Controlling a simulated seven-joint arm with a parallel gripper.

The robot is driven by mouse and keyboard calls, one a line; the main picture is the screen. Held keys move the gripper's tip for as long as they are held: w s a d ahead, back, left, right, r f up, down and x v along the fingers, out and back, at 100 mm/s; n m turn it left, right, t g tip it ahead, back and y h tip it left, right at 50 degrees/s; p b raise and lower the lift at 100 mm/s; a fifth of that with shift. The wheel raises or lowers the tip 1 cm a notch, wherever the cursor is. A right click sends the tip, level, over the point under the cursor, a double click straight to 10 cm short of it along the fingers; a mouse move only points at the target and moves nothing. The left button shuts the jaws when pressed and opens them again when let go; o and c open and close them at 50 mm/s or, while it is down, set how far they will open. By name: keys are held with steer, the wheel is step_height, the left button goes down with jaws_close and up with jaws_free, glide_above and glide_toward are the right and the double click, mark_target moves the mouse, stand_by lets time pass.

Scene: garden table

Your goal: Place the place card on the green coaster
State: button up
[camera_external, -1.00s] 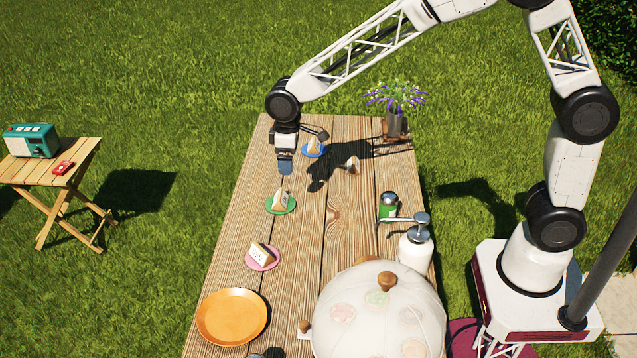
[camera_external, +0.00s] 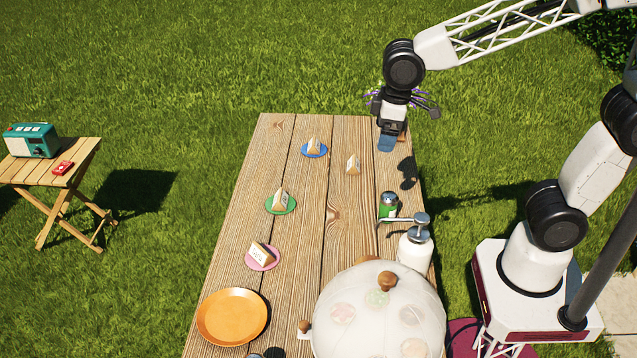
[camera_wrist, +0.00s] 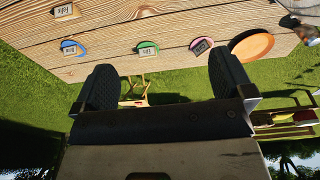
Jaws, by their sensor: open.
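The green coaster (camera_external: 271,208) lies left of the table's middle with a tent-shaped place card (camera_external: 280,199) standing on it. It also shows in the wrist view (camera_wrist: 147,44), where the card's writing is too small to read surely. Another place card (camera_external: 353,165) stands on bare wood, right of the blue coaster (camera_external: 322,153); this loose card shows in the wrist view (camera_wrist: 63,11). My gripper (camera_external: 386,142) is open and empty, above the table's far right, apart from every card.
A pink coaster (camera_external: 272,264) bears a card, as does the blue one. An orange plate (camera_external: 232,316), a white dome (camera_external: 380,320), a pump bottle (camera_external: 415,248) and a green-labelled jar (camera_external: 388,207) stand nearer. The flower vase is mostly hidden behind my gripper.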

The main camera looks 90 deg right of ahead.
steer(key=s+a+t, duration=0.1)
steer(key=s+a, duration=0.2)
steer(key=s, duration=1.6)
steer(key=shift+s+a, duration=0.15)
